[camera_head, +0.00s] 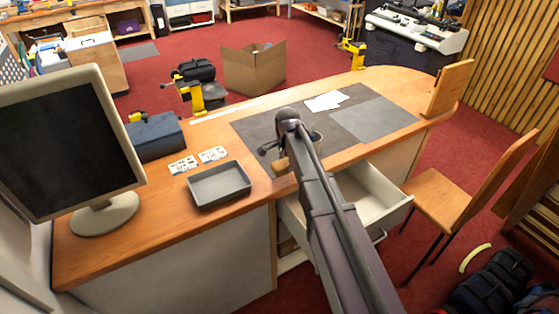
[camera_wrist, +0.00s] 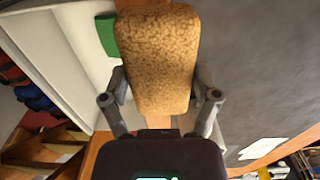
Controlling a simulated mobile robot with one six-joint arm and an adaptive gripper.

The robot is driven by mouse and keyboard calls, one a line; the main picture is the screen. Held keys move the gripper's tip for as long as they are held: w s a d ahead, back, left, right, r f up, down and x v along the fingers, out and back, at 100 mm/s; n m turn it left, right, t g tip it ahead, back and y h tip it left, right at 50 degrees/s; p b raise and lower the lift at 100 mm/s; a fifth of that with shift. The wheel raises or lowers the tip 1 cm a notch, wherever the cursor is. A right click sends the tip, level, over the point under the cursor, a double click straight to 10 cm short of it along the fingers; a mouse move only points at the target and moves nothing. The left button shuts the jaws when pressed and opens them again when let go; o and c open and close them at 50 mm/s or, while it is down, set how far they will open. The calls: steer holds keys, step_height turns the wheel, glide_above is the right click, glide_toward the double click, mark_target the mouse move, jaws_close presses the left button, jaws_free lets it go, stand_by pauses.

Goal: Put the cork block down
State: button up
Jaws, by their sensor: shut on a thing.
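The cork block (camera_wrist: 158,60) is a speckled tan slab with rounded edges. My gripper (camera_wrist: 160,92) is shut on it, with one finger at each side in the wrist view. In the head view my gripper (camera_head: 273,153) is over the desk near the front edge of the dark grey mat (camera_head: 255,131). Only a small tan piece of the block (camera_head: 281,165) shows there; my arm hides part of it. I cannot tell whether the block touches the surface below.
An open white drawer (camera_head: 372,193) juts out below the desk front; a green thing (camera_wrist: 106,36) lies in it. A grey tray (camera_head: 219,185), white cards (camera_head: 183,166) and a monitor (camera_head: 66,140) stand left. White papers (camera_head: 326,101) lie on the mat; its right part is bare.

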mark_target(281, 160)
steer(key=w, duration=0.1)
steer(key=w+a, duration=0.1)
steer(key=w, duration=0.3)
steer(key=shift+a+f, duration=0.25)
steer(key=shift+a, duration=0.05)
steer(key=shift+w+a, duration=0.15)
steer(key=shift+w, duration=0.3)
steer(key=shift+w+f+b, duration=0.15)
steer(key=shift+f+b, duration=0.2)
steer(key=shift+b, duration=0.2)
steer(key=shift+f+b, duration=1.45)
steer(key=shift+f, duration=0.05)
steer(key=shift+f, duration=0.1)
steer(key=o, duration=1)
steer(key=shift+c, duration=0.2)
